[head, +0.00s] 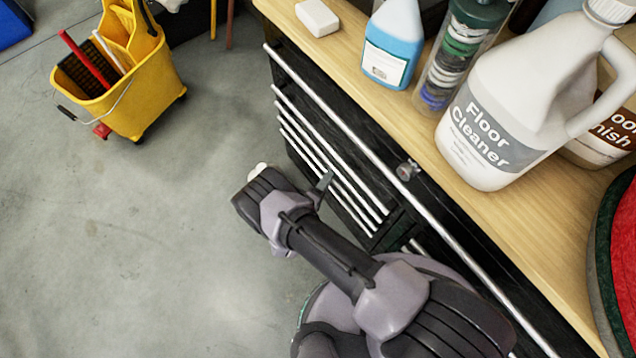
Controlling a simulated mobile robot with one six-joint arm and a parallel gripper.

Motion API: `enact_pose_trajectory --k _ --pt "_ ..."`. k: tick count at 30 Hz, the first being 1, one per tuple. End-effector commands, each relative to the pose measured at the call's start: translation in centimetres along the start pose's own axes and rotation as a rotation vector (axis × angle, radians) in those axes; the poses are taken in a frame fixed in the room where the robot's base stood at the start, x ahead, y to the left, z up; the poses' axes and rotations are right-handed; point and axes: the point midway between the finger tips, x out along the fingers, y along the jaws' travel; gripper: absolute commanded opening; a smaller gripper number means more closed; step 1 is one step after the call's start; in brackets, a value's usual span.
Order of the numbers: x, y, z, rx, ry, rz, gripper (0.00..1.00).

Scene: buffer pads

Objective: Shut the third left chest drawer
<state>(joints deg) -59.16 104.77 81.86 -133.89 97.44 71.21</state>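The black chest (300,75) stands under the wooden worktop, with a long silver handle along its top. Below that, several shorter silver handles of the left drawers lie close together in a stack. The third left drawer (322,168) shows mainly as one of these handle strips. I cannot tell from this steep angle whether it stands out from the drawers around it. My gripper (325,184) is in front of the left drawers, near the handle strips. One dark finger shows; the rest is hidden behind my wrist. I cannot tell whether it touches a handle, or is open or shut.
The worktop (500,240) holds a floor cleaner jug (510,105), a blue spray bottle (392,45), a clear cylinder of discs (450,55) and a white block (317,17). A yellow mop bucket (140,95) stands at upper left. The concrete floor (120,240) at left is clear.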

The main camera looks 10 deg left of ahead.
Motion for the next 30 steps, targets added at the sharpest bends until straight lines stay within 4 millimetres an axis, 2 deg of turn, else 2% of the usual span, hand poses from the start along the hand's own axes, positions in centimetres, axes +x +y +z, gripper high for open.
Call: enact_pose_trajectory --k 5,12,16,21,30 --pt "-4.1 0.4 -0.2 -0.002 0.009 -0.001 0.37" --pt "-11.6 0.4 -0.1 -0.001 0.008 0.000 0.37" --pt "-14.6 0.3 -0.1 0.002 0.005 0.000 0.37" --pt "-16.4 0.1 0.0 0.000 0.001 0.000 0.37" --pt "-16.6 0.1 0.0 0.000 0.000 0.001 0.37"
